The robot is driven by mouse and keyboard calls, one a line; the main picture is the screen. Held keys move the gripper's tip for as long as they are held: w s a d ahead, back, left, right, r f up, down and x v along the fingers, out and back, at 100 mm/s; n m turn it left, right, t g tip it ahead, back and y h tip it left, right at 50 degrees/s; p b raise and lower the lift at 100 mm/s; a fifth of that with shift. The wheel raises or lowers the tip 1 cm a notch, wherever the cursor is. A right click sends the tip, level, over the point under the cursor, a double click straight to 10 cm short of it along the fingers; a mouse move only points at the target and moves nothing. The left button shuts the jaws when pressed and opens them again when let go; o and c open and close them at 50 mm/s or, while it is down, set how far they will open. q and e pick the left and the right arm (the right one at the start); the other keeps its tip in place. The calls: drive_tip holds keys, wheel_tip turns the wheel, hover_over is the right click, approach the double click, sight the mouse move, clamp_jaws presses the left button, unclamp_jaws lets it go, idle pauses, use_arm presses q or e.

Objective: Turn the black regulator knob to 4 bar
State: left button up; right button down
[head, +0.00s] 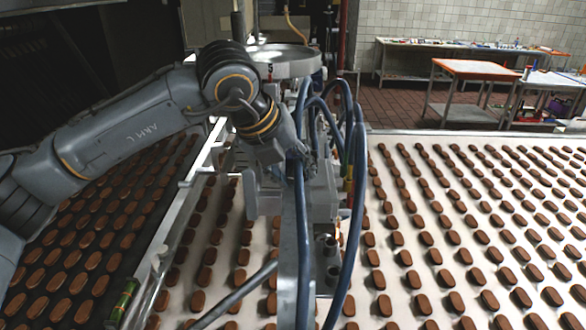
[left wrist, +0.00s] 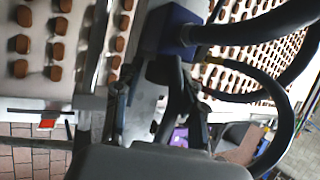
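My left arm reaches in from the left in the head view, and its gripper (head: 308,160) is at the grey machine head (head: 322,200) among blue hoses. The left wrist view shows its dark fingers (left wrist: 158,95) spread apart, with a pale gap beside the left finger. A dark part (left wrist: 165,72) below a blue block (left wrist: 168,30) lies close to the fingertips. I cannot tell whether this part is the black regulator knob. The knob and its scale are not clearly visible in the head view. My right gripper is not in view.
Blue hoses (head: 352,190) loop close to the gripper on its right. A round metal bowl (head: 285,60) sits above the machine head. Rows of brown biscuits cover the white conveyor (head: 400,150).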

use_arm(q)
clamp_jaws()
drive_tip(key=shift+d+y+b, duration=0.2)
drive_tip(key=shift+y+b, duration=0.6)
drive_tip(key=shift+b, duration=0.1)
drive_tip(key=shift+d+m+y+b, duration=0.15)
drive_tip(key=shift+m+y+b, duration=0.15)
drive_tip(key=shift+y+b, duration=0.3)
drive_tip(key=shift+d+m+y+b, duration=0.15)
drive_tip(key=shift+y+b, duration=0.15)
drive_tip(key=shift+y, duration=0.6)
drive_tip(key=shift+d+m+y+b, duration=0.15)
drive_tip(key=shift+y+b, duration=0.1)
drive_tip(key=shift+y, duration=0.65)
drive_tip(key=shift+a, duration=0.1)
